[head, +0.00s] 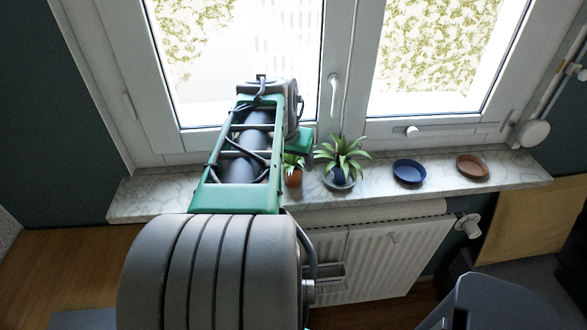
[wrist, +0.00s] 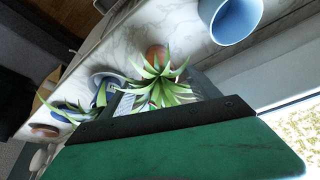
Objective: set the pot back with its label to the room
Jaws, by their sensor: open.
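Two potted plants stand on the marble sill. A small terracotta pot (head: 292,178) holds a green plant, which spreads over its pot (wrist: 157,52) in the wrist view. Right of it in the head view, a blue pot (head: 340,175) with a larger spiky plant stands on a grey saucer (head: 338,185). In the wrist view a white patch (wrist: 123,104), perhaps a label, shows beside the blue pot (wrist: 102,96); leaves partly cover it. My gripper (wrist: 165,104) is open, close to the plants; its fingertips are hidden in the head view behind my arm.
A blue saucer (head: 409,171) and a terracotta saucer (head: 472,165) lie on the sill to the right. A light blue pot (wrist: 231,20) stands near my gripper in the wrist view. The window (head: 332,95) closes off the back; a radiator (head: 385,255) is below.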

